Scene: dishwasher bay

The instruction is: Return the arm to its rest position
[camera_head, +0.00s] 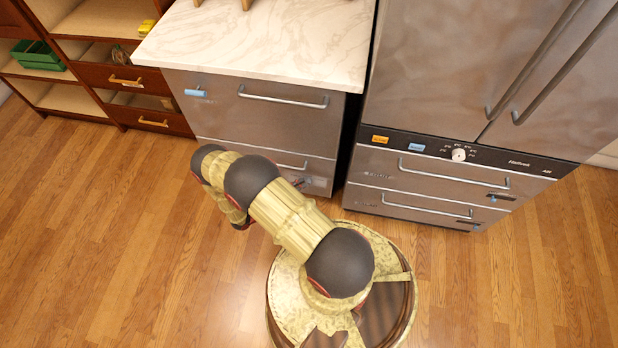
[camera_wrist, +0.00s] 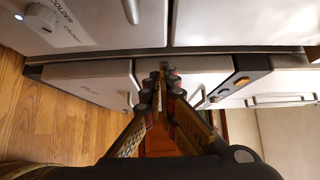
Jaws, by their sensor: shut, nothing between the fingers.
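My arm (camera_head: 288,218) reaches from my round base toward the left in the head view, bent over the floor before the steel dishwasher unit. My gripper (camera_wrist: 165,72) shows in the wrist view with its dark fingertips together and nothing between them. Its fingers overlap a drawer front in that view; I cannot tell how far off the drawer is. In the head view the gripper is largely hidden behind the arm's own links.
The dishwasher unit (camera_head: 258,110) has a marble top (camera_head: 260,45). A steel fridge (camera_head: 415,70) with lower drawers stands to the right. Wooden shelves (camera_head: 95,18) with a green bin (camera_head: 38,56) stand at the left. The wooden floor (camera_head: 100,230) is clear at left.

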